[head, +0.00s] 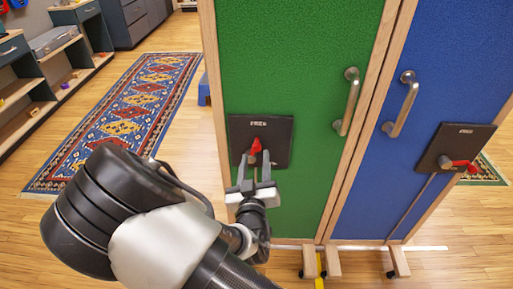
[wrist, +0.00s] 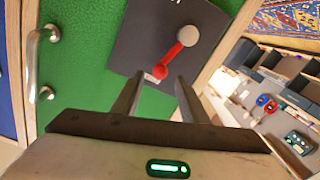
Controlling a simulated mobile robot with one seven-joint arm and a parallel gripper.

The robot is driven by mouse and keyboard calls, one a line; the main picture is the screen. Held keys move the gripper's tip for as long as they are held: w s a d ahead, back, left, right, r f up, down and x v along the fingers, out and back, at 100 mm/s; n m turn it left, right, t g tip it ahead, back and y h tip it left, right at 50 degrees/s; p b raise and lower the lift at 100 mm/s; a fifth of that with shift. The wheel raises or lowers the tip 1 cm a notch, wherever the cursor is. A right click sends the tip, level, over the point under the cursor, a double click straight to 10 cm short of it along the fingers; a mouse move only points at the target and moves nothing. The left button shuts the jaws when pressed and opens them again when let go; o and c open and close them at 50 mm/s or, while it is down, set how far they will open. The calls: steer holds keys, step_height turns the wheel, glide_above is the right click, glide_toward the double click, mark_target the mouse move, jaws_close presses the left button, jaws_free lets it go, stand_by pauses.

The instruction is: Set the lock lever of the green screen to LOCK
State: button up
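The green screen (head: 290,60) stands upright in the middle of the head view and bears a dark lock plate (head: 279,130), with a label that seems to read FREE at its top. The red lock lever (head: 255,146) is on this plate. In the wrist view the lever (wrist: 177,54) runs from a grey round hub to a red knob at its end. My gripper (head: 254,160) is in front of the plate with its fingers apart. In the wrist view the knob lies between the fingertips (wrist: 159,79); I cannot tell whether they touch it.
A blue screen (head: 385,130) adjoins on the right, with its own dark plate (head: 452,145) and red lever (head: 460,165). A metal handle (head: 346,103) is on the green screen, right of the plate. Screen feet (head: 309,262) stand on the wooden floor. A patterned rug (head: 125,115) lies left.

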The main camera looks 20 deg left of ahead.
mark_target(256, 150)
steer(key=x, duration=0.6)
steer(key=shift+a, duration=0.1)
steer(key=shift+c, duration=0.5)
